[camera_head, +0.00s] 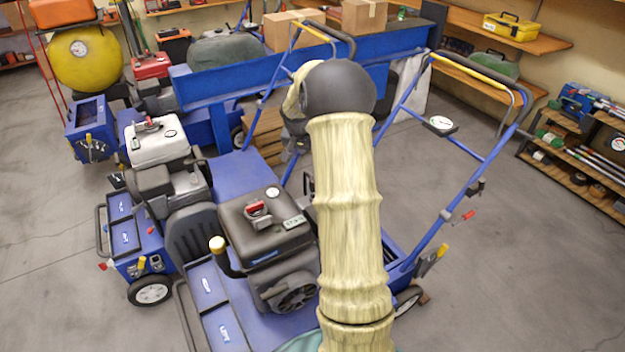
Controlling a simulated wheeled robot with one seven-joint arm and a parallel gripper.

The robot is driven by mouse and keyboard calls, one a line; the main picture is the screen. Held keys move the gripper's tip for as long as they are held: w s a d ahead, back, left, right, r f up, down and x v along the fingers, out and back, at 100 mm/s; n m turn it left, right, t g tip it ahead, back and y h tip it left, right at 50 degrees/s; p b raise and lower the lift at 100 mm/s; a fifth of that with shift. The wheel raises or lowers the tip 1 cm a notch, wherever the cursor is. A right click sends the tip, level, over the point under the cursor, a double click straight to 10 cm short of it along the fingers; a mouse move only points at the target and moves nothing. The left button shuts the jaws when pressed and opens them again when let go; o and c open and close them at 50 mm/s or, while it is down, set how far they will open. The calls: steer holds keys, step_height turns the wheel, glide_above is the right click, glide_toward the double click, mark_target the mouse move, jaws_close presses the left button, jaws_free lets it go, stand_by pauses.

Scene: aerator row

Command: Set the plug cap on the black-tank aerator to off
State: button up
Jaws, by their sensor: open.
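The black-tank aerator stands in the front middle, with a blue frame and a black tank (265,228). A red part (257,209) and a small round gauge sit on top of the tank.
A white-tank aerator (156,138) stands close on the left. A blue beam (245,85) and cartons (290,30) lie behind. The blue handlebar (440,160) rises at right. Shelves (575,160) line the right wall. The floor at front right is clear.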

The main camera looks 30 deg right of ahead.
steer(key=b+x, duration=0.2)
steer(key=x, duration=1.5)
steer(key=shift+f+b, duration=0.1)
steer(key=shift+b, duration=0.25)
jaws_close()
